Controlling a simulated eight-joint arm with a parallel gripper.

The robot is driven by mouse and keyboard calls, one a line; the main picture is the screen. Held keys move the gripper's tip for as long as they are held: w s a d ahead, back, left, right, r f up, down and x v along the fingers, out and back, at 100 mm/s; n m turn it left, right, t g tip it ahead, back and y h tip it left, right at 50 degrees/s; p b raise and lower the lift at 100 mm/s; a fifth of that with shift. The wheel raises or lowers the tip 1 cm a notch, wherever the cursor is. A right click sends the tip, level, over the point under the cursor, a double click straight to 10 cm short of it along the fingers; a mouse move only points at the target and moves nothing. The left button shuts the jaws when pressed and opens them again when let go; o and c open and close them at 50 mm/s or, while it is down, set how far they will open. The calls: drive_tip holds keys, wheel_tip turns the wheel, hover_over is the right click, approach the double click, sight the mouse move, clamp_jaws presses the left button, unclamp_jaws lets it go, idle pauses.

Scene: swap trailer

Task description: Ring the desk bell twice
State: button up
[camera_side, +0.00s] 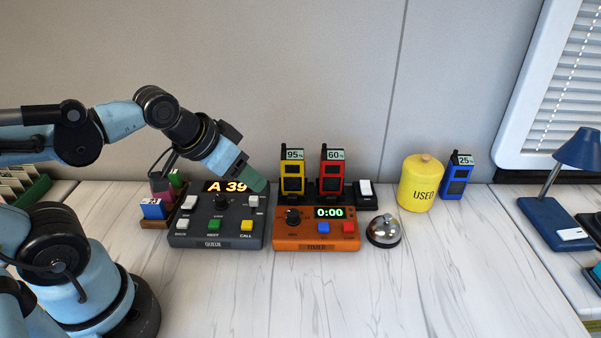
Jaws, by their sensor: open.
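The desk bell (384,231) is a silver dome on a dark base. It stands upright on the white table, just right of the orange timer box. My gripper (254,182) is open and hangs in the air above the right rear of the grey queue box, well to the left of the bell. It is apart from the bell, and nothing shows between its fingers. The fingers partly overlap the lit display in this view.
The grey queue box (217,241) and orange timer box (316,242) stand left of the bell. Behind are a yellow radio (292,172), a red radio (331,170) and a yellow jar (420,185) marked USED. The table (420,300) in front of the bell is clear.

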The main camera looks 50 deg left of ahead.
clamp_jaws()
idle(1.5)
